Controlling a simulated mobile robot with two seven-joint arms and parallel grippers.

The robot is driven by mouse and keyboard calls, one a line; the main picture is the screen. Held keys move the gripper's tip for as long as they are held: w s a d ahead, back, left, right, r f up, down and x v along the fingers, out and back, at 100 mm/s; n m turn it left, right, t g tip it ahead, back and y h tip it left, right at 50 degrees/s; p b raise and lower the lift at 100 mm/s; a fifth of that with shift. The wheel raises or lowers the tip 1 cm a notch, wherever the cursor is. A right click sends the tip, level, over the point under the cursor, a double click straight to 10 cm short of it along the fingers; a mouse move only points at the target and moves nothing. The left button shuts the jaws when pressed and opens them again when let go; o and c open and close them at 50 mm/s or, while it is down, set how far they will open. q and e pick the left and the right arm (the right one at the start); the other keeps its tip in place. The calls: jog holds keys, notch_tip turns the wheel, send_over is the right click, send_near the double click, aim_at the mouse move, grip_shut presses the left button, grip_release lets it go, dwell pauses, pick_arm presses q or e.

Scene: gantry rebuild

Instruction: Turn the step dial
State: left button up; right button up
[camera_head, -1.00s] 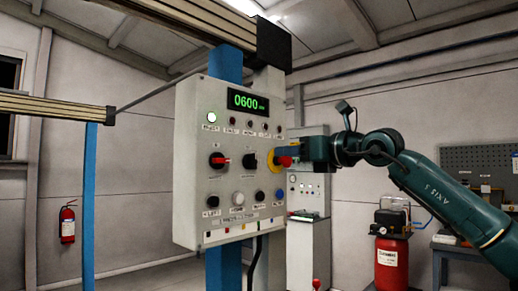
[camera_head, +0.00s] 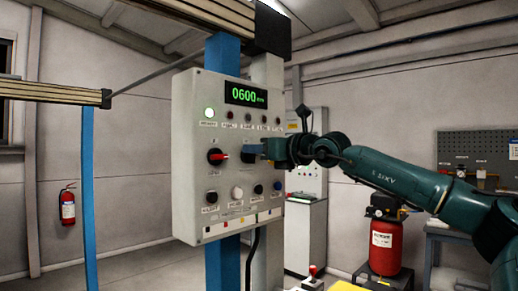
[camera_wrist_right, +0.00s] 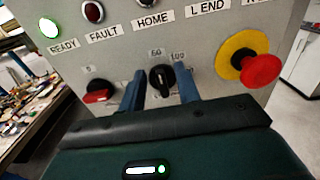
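The step dial (camera_wrist_right: 161,80) is a black knob with a white pointer mark and the labels 50 and 100 above it, on the grey control panel (camera_head: 187,105). In the right wrist view it sits between the two blue fingers of my right gripper (camera_wrist_right: 160,88), which is open with a gap on each side of the knob. In the head view my right gripper (camera_head: 256,150) is at the panel's right part and hides the dial. The display (camera_head: 246,95) reads 0600 in green. My left gripper is not in view.
A red stop button (camera_wrist_right: 261,70) on a yellow ring is right of the dial. A knob with a red handle (camera_head: 217,156) is left of it. The green READY lamp (camera_head: 209,113) is lit. Several small buttons line the panel's lower part. A red tank (camera_head: 385,250) stands behind my right arm.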

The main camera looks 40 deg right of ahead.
jog(key=c, duration=0.6)
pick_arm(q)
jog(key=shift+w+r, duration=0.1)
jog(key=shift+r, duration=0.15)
pick_arm(e)
grip_shut()
pick_arm(q)
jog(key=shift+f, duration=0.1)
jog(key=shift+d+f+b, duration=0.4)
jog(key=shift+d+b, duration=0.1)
jog(key=shift+b, duration=0.85)
pick_arm(e)
jog(key=shift+d+f+m, duration=0.3)
jog(key=shift+m, duration=2.7)
jog(key=shift+d+f+m, duration=0.25)
jog(key=shift+f+m, duration=0.05)
jog(key=shift+m, duration=2.7)
jog(key=shift+d+f+m, duration=0.3)
jog(key=shift+m, duration=2.7)
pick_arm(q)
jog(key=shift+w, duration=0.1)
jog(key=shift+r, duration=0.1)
pick_arm(e)
jog(key=o, duration=0.6)
grip_release()
